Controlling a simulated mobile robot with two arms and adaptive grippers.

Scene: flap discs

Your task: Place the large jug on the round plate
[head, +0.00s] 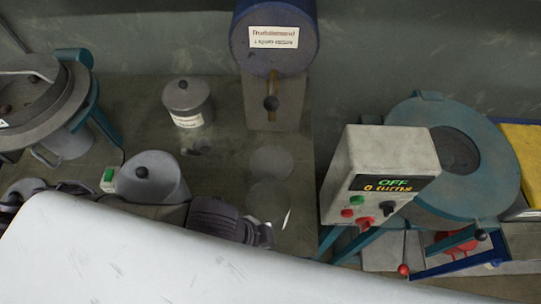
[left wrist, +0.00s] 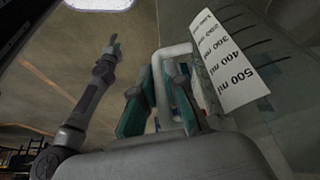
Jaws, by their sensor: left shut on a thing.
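The large jug (left wrist: 265,105) is clear grey, with a white label marked in ml, and fills the right of the left wrist view. My left gripper (left wrist: 163,98) is shut on its pale handle (left wrist: 172,50), with teal fingers on both sides. In the head view only dark parts of my arm show above the white surface, and I cannot make out the jug there. Two flat grey discs (head: 270,162) lie on the bench in the head view; I cannot tell which is the round plate.
A lidded grey pot (head: 188,102) stands at the back of the bench. A blue drum machine (head: 275,40) is behind the discs. A control box (head: 380,165) and teal machine stand at right.

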